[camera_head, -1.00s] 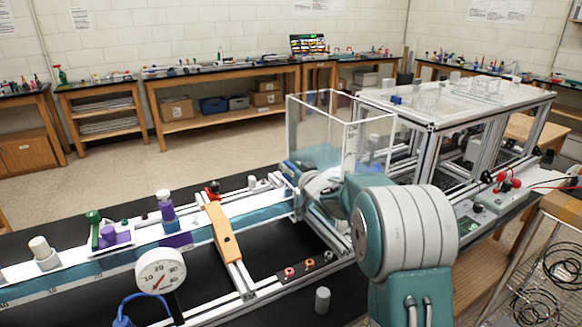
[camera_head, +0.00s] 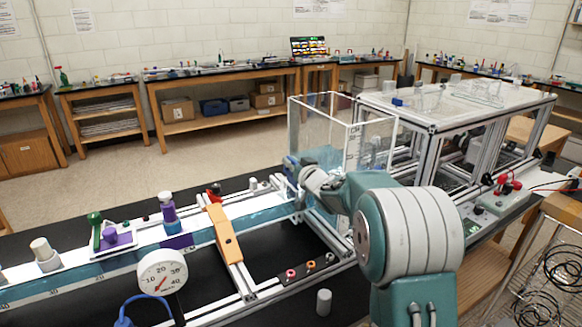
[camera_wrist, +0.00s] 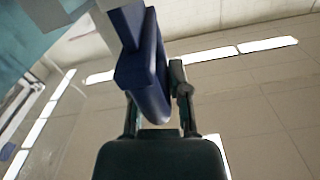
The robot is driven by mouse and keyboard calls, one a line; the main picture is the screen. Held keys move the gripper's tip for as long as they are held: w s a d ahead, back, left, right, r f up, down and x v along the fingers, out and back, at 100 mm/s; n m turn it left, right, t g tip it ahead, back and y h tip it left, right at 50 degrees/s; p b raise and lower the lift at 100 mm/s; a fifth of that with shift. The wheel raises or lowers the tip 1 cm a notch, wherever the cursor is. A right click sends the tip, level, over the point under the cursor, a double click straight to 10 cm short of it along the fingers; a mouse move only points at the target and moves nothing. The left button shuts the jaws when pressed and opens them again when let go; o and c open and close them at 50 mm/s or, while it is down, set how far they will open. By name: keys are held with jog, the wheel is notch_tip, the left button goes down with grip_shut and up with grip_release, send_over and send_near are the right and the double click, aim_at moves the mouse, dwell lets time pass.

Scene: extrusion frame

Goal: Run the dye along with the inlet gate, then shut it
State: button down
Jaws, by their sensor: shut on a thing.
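My gripper (camera_wrist: 157,95) is shut on a dark blue handle (camera_wrist: 140,62) in the wrist view; the handle stands between its two fingers. In the head view, my gripper (camera_head: 302,170) is at the near left corner of the clear tank (camera_head: 325,115), where the long water channel (camera_head: 205,238) meets it. Only a small blue part (camera_head: 290,162) shows there, and my wrist hides most of the inlet gate area. A bottle-like piece with a white top and purple body (camera_head: 168,212) stands upright on the channel; I cannot tell whether it holds the dye.
A round dial gauge (camera_head: 162,272) stands before the channel. An orange block (camera_head: 224,233) crosses it. A green-handled purple fitting (camera_head: 115,237) sits farther left. A small grey cylinder (camera_head: 323,301) stands on the black bench near my arm. A framed clear-topped table (camera_head: 460,105) is behind right.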

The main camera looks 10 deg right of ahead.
jog(key=shift+r, duration=0.1)
jog(key=c, duration=0.6)
grip_release()
jog(key=v, duration=1.2)
